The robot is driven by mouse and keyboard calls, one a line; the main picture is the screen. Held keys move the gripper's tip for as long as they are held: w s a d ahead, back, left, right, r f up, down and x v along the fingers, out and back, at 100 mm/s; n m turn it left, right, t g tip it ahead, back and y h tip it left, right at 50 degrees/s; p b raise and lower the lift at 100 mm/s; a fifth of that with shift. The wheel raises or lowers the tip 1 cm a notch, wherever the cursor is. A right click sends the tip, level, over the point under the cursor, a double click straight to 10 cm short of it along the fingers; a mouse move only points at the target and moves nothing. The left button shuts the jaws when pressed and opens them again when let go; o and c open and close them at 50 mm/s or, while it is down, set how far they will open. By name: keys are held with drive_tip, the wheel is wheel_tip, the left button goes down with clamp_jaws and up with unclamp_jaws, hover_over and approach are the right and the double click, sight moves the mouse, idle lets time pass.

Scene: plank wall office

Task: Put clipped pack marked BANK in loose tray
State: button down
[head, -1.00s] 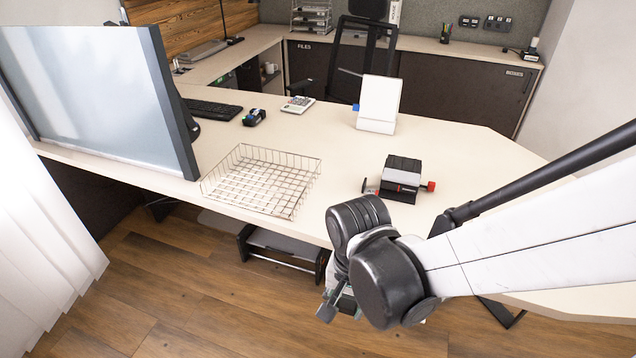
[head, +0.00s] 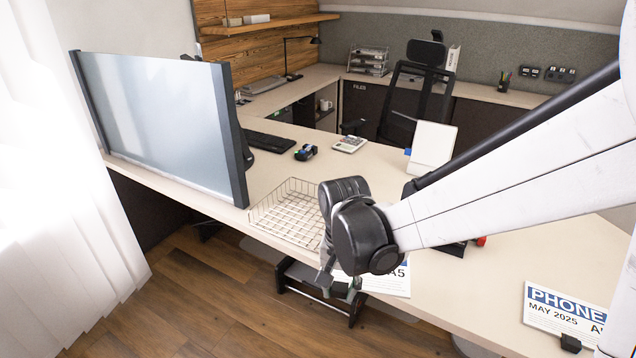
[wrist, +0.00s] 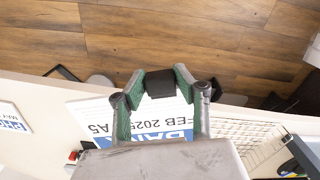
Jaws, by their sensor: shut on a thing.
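The clipped pack marked BANK (wrist: 165,134) is a white sheet pack with a blue band, reading FEB 2025 and A5. A black clip (wrist: 160,83) is on its edge. My gripper (wrist: 161,88) is shut on the pack at the clip, with a green-lined finger on each side. In the head view, part of the pack (head: 398,282) shows beside my gripper (head: 342,290) at the desk's front edge; my wrist hides the rest. The wire tray (head: 268,207) looks empty, just left of and behind my wrist. It also shows at the right in the wrist view (wrist: 247,127).
A PHONE pack (head: 560,308) with a black clip lies at the desk's right front. A stamp-like device, mostly hidden, sits behind my arm. A black stand (head: 325,285) is below the desk edge.

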drive_tip(key=w+a+r+n, duration=0.2)
drive_tip(key=w+a+n, duration=0.3)
drive_tip(key=w+a, duration=1.1)
drive_tip(key=b, duration=0.1)
hover_over(304, 246)
wheel_tip(304, 246, down, 7)
drive_tip(key=shift+f, duration=0.2)
drive_tip(key=shift+f+b, duration=0.35)
drive_tip(key=shift+f, duration=1.65)
drive_tip(key=shift+f, duration=0.2)
drive_tip(key=c, duration=1.3)
unclamp_jaws()
drive_tip(key=shift+c, duration=0.2)
drive_tip(key=shift+r, duration=0.15)
